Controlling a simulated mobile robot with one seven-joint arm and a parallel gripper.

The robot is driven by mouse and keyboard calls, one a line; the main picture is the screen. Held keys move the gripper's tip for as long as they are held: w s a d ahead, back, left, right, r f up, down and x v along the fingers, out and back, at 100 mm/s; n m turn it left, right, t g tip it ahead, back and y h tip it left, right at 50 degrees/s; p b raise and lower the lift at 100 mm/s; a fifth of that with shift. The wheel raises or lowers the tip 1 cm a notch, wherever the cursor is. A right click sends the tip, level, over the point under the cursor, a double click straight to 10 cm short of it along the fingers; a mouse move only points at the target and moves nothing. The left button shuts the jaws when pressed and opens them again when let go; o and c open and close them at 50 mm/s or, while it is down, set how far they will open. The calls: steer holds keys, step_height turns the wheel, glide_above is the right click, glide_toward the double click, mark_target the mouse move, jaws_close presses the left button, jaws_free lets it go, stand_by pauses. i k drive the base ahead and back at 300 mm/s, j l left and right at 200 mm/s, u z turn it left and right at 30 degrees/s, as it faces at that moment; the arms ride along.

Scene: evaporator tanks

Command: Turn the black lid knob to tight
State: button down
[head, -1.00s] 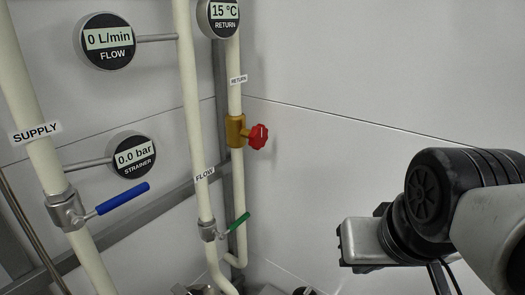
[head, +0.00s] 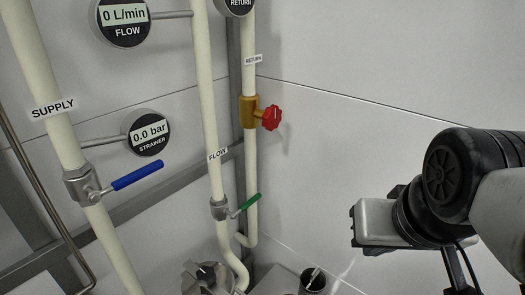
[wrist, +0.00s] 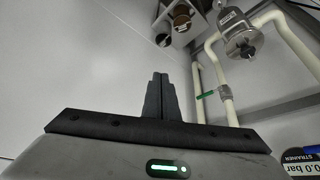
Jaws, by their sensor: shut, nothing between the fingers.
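At the bottom edge of the head view is a round metal lid with a lobed knob (head: 205,276), dark in part and cut off by the frame. A round metal lid with a small knob (wrist: 244,44) also shows at the upper right of the wrist view; the knob's setting is too small to read. My gripper shows in the wrist view with its two black fingers (wrist: 161,97) together and empty, apart from the lid. In the head view the gripper's grey housing (head: 375,222) is at right, above and to the right of the lid; its fingertips are not discernible there.
Cream pipes (head: 206,100) run down the left wall, with a blue lever (head: 138,178), a green lever (head: 246,205) and a red knob (head: 271,118). A dark open cup (head: 313,281) stands right of the lid. The white wall between pipes and gripper is clear.

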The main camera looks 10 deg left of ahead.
mark_target(206, 277)
steer(key=k, duration=0.15)
steer(key=k+u, duration=0.3)
steer(key=k+j+u, duration=0.1)
steer(key=u, duration=0.2)
steer(key=l+u, duration=0.15)
steer(key=u, duration=0.25)
steer(key=k+l+u, duration=0.15)
steer(key=u, duration=0.25)
steer(key=k+l+u, duration=0.1)
steer(key=u, duration=0.3)
steer(key=i+l, duration=0.2)
steer(key=i, duration=0.2)
